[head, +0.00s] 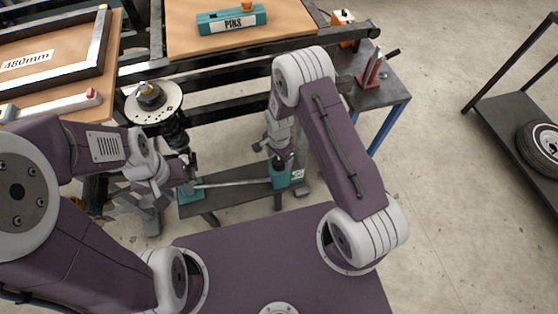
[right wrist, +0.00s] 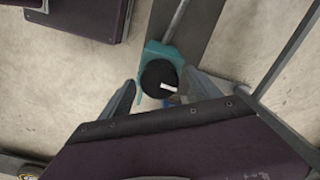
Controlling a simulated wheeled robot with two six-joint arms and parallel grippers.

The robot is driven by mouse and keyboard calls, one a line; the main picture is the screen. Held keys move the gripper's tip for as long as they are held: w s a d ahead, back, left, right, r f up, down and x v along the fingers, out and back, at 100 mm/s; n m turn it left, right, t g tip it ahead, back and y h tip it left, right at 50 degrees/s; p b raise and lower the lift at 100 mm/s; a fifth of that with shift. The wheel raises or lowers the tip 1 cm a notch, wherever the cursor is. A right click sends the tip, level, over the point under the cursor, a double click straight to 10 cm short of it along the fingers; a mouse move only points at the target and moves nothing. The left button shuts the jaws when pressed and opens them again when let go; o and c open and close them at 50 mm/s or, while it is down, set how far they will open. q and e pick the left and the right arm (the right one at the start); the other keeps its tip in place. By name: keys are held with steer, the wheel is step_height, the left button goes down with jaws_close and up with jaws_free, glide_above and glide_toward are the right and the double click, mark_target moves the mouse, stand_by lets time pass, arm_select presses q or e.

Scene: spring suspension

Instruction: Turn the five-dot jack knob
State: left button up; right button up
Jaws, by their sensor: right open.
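A teal jack (head: 279,178) stands at the right end of a low dark bench, with a dark knob on top. In the right wrist view the same jack (right wrist: 160,50) has a round black knob (right wrist: 156,74) with a white bar mark; no dots can be made out. My right gripper (right wrist: 160,80) is open, its two fingers apart on either side of the knob. A second teal jack (head: 188,196) is at the bench's left end, partly hidden by my left gripper (head: 187,181). Whether that gripper is open or shut is unclear.
A metal rod (head: 235,184) runs between the jacks along the low bench (head: 238,198). A suspension strut with a round plate (head: 166,101) stands behind my left gripper. A workbench with a PINS box (head: 232,20) is behind. Open floor (head: 450,200) lies right.

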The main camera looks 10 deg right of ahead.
mark_target(279, 161)
step_height(279, 161, up, 8)
steer(key=shift+f+p, duration=0.15)
steer(key=shift+p, duration=0.15)
